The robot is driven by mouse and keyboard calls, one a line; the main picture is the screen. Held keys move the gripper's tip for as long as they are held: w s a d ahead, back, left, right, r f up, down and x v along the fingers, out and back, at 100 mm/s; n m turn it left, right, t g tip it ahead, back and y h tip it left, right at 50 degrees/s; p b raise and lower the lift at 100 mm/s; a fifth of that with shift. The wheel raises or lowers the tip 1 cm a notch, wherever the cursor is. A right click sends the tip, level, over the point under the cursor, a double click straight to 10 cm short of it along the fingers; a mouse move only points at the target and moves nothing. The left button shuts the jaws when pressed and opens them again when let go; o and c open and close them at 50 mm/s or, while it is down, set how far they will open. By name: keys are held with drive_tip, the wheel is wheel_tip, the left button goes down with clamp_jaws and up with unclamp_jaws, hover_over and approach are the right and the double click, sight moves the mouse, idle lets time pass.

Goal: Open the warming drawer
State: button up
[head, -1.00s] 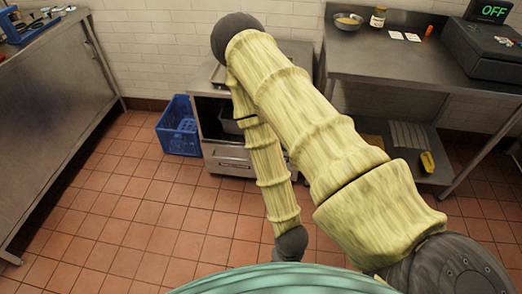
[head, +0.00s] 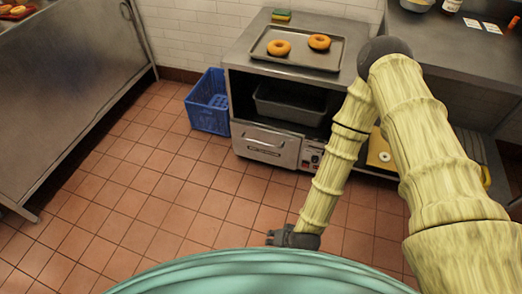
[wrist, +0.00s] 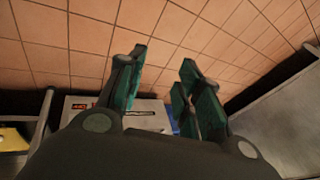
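The warming drawer (head: 264,148) is a light metal front with a bar handle (head: 263,142) and a dark label, low in the stainless cabinet. It looks shut, flush with the control panel beside it. My gripper (head: 271,238) is low over the floor tiles, in front of the drawer and apart from it. In the wrist view my gripper (wrist: 163,65) has its two teal-padded fingers spread with nothing between them. The drawer's pale front (wrist: 147,121) shows partly behind the fingers and is partly hidden by the gripper body.
A control panel (head: 312,155) sits right of the drawer. A grey bin (head: 290,104) is in the open shelf above; a tray (head: 322,61) with two bagels is on top. A blue crate (head: 209,103) stands left. The floor before the drawer is clear.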

drive_tip(key=w+a+f+m+t+y+b, duration=0.1)
drive_tip(key=w+a+f+m+t+b, duration=0.35)
drive_tip(key=w+a+b, duration=0.5)
drive_tip(key=w+a+f+m+t+b, duration=0.3)
drive_tip(key=w+a+f+b, duration=0.3)
drive_tip(key=w+a, duration=0.65)
drive_tip(key=m+t+h+b, duration=0.4)
drive_tip(key=m+h+b, duration=0.65)
drive_tip(key=b, duration=0.65)
approach(260, 143)
drive_tip(key=m+y, duration=0.1)
drive_tip(key=m, duration=0.1)
drive_tip(key=shift+g, duration=0.25)
drive_tip(key=shift+d+b+x, duration=0.2)
drive_tip(key=shift+b+x, duration=2.1)
drive_tip(key=shift+x, duration=3.1)
drive_tip(key=shift+r, duration=0.2)
drive_tip(key=shift+s, duration=0.1)
clamp_jaws()
